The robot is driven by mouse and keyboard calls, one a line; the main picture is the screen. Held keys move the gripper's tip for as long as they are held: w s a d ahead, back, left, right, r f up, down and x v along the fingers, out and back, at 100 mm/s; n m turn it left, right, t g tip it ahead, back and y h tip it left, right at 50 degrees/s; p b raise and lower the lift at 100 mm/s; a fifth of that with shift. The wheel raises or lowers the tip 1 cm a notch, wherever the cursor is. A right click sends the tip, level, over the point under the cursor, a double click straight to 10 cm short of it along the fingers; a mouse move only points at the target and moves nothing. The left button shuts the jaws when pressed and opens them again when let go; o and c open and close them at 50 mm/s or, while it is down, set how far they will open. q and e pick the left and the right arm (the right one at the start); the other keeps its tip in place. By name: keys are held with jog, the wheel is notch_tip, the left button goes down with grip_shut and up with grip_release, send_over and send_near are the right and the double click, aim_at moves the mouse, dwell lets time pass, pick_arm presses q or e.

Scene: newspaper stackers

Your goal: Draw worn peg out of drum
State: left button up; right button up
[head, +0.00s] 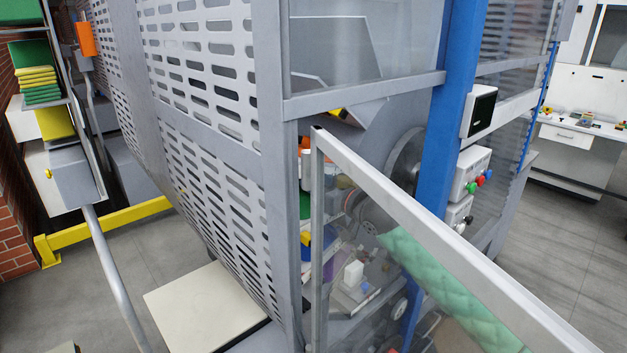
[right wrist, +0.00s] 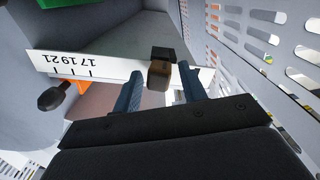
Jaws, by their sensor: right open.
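In the right wrist view, a brown, worn-looking peg (right wrist: 159,76) with a black block at its far end stands between the fingertips of my right gripper (right wrist: 160,84). The two blue fingers are apart, one on each side of the peg, with gaps showing; the gripper is open. A second, black peg (right wrist: 54,97) with a rounded head is at the left. The drum cannot be told for sure from the grey surfaces around the pegs. My left gripper shows in neither view, and the head view shows neither gripper clearly.
A white scale strip (right wrist: 80,66) with upside-down numbers lies behind the pegs. A slotted panel (right wrist: 255,40) is close on the right. In the head view, a framed clear door (head: 440,250) stands open before the machine, beside a slotted grey guard (head: 210,150) and a blue post (head: 452,110).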

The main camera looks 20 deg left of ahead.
jog(key=c, duration=0.9)
jog(key=shift+o, duration=0.2)
jog(key=p+v, duration=0.2)
jog(key=v, duration=1.2)
dwell(1.2)
